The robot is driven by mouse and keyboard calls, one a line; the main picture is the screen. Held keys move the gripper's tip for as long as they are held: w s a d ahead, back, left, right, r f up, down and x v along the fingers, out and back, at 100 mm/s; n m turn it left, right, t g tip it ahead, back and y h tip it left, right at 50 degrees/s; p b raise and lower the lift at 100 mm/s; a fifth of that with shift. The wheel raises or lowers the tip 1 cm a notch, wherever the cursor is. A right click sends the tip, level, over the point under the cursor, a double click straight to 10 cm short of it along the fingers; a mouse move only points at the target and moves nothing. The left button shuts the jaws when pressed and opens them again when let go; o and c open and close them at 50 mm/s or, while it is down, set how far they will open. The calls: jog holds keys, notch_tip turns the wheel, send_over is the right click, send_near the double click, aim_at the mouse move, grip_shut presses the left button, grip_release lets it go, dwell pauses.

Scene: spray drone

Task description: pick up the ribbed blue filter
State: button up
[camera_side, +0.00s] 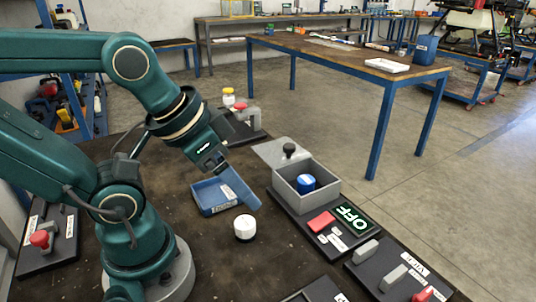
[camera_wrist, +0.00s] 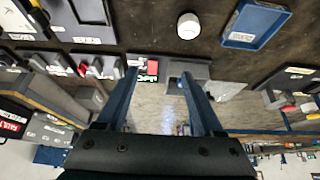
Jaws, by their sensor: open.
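The blue filter (camera_side: 305,183) stands inside an open-topped grey box (camera_side: 318,200), and its ribs are too small to make out. The box's grey lid (camera_side: 268,150), with a black knob, lies at the box's far left side. My gripper (camera_side: 245,192) is open and empty, above the bench to the left of the box and apart from the filter. In the wrist view my gripper's two blue fingers (camera_wrist: 160,77) are spread, and the box shows partly behind the right finger. The filter is hard to tell there.
A blue tray (camera_side: 208,210) lies below my gripper, and a white-lidded jar (camera_side: 244,236) stands in front of it. Several switch panels line the bench edges.

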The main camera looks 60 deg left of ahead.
jog(key=shift+o, duration=0.3)
jog(key=shift+o, duration=1.1)
